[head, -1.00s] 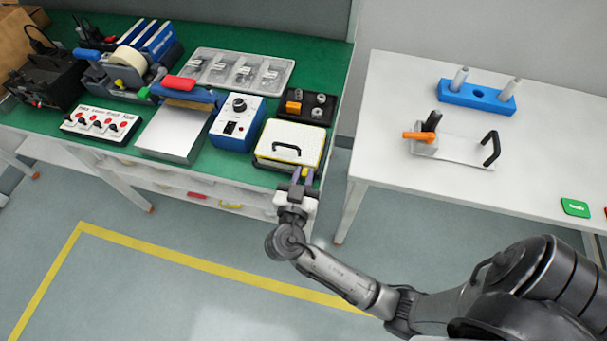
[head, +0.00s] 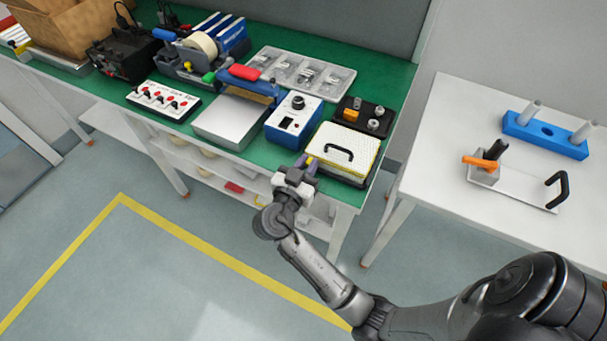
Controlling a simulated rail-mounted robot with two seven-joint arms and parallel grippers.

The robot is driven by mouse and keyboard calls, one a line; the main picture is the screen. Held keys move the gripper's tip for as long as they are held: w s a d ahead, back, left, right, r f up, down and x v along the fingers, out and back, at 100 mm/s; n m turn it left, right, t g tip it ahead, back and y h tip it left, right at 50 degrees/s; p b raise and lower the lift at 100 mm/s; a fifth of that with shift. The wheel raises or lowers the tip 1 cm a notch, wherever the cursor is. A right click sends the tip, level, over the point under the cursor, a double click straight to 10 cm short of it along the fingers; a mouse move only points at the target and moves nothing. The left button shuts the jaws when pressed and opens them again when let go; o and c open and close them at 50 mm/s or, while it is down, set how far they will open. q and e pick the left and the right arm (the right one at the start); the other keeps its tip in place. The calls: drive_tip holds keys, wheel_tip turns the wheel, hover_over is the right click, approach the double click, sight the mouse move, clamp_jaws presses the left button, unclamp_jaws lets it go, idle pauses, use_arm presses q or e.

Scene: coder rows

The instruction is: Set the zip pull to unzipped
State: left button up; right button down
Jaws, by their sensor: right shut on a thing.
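A white case with a yellow edge line and a black top handle (head: 343,149) sits at the green bench's front right corner. My right gripper (head: 309,164) is at the case's front left corner. I cannot tell the zip's exact state from here. My left gripper is not in view.
Left of the case stand a blue control box (head: 293,121) and a silver box (head: 234,117). A black block with knobs (head: 363,117) is behind it. A white table (head: 450,140) stands to the right, across a gap.

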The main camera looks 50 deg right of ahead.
sight(312, 153)
drive_tip(key=c, duration=1.1)
unclamp_jaws()
drive_tip(key=shift+w, duration=0.1)
drive_tip(key=shift+r+p, duration=0.3)
drive_tip(key=shift+r, duration=0.2)
drive_tip(key=r, duration=0.1)
drive_tip(key=r+p, duration=0.1)
drive_tip(key=s+r+p, duration=0.1)
drive_tip(key=r, duration=0.1)
drive_tip(key=shift+d, duration=0.25)
drive_tip(key=s+d+r+p, duration=0.1)
drive_tip(key=s+r, duration=0.1)
drive_tip(key=s, duration=0.1)
drive_tip(key=s+d+r+p, duration=0.1)
drive_tip(key=s+d+r, duration=0.1)
drive_tip(key=s, duration=0.1)
drive_tip(key=s+d+r+p, duration=0.1)
drive_tip(key=s+r, duration=0.1)
drive_tip(key=s, duration=0.1)
drive_tip(key=shift+s+d, duration=0.15)
drive_tip(key=shift+s, duration=0.25)
